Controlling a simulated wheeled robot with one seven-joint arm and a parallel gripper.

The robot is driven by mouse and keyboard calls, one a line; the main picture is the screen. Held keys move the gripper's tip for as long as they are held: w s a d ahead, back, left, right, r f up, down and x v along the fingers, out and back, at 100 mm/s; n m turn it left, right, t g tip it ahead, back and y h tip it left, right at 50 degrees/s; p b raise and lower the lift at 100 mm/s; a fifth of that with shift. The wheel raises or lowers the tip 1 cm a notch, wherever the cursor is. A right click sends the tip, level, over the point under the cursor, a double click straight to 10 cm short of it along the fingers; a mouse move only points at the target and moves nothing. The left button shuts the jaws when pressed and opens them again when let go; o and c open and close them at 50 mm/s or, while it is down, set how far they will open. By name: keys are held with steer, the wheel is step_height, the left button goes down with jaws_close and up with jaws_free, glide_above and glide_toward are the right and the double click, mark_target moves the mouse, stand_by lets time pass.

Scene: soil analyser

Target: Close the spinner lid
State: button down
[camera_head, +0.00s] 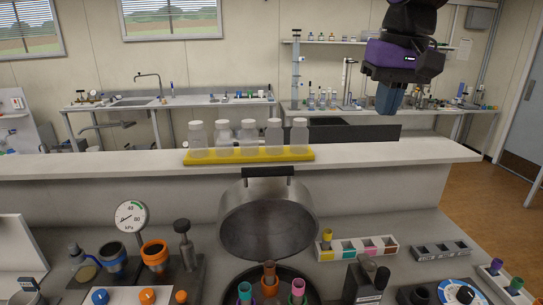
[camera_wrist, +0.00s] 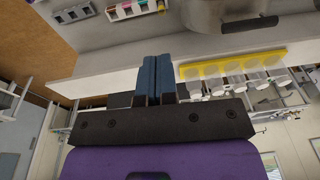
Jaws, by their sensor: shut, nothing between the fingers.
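The spinner lid (camera_head: 268,222) is a round metal lid that stands raised, its hollow underside facing the head camera, with a dark handle (camera_head: 268,171) at its top edge. The spinner bowl (camera_head: 318,297) below holds several coloured tubes and is cut off by the picture's bottom edge. In the wrist view part of the lid (camera_wrist: 199,12) shows at the top, with its dark handle (camera_wrist: 249,24). My gripper (camera_head: 390,100) is high at the upper right, well away from the lid. Its blue fingers (camera_wrist: 155,78) are together and empty.
A yellow rack (camera_head: 250,156) with several clear bottles stands on the raised shelf (camera_head: 400,149) behind the lid. A pressure gauge (camera_head: 130,216) stands left of the lid. A rack with coloured sections (camera_head: 357,248) and a grey block (camera_head: 441,250) sit to the right.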

steer(key=w+a+f+g, duration=0.2)
steer(key=w+a+g, duration=0.1)
steer(key=w+a, duration=0.65)
steer(key=w+a+f+g, duration=0.3)
steer(key=w+a, duration=0.6)
steer(key=w, duration=0.2)
steer(key=x, duration=0.3)
steer(key=s+x, duration=0.1)
steer(key=x, duration=0.3)
steer(key=d+x, duration=0.1)
steer(key=x, duration=0.3)
steer(key=shift+s+r, duration=0.2)
steer(key=shift+s, duration=0.25)
steer(key=shift+s+a+f, duration=0.1)
steer(key=shift+s+f, duration=0.15)
steer(key=shift+s, duration=0.25)
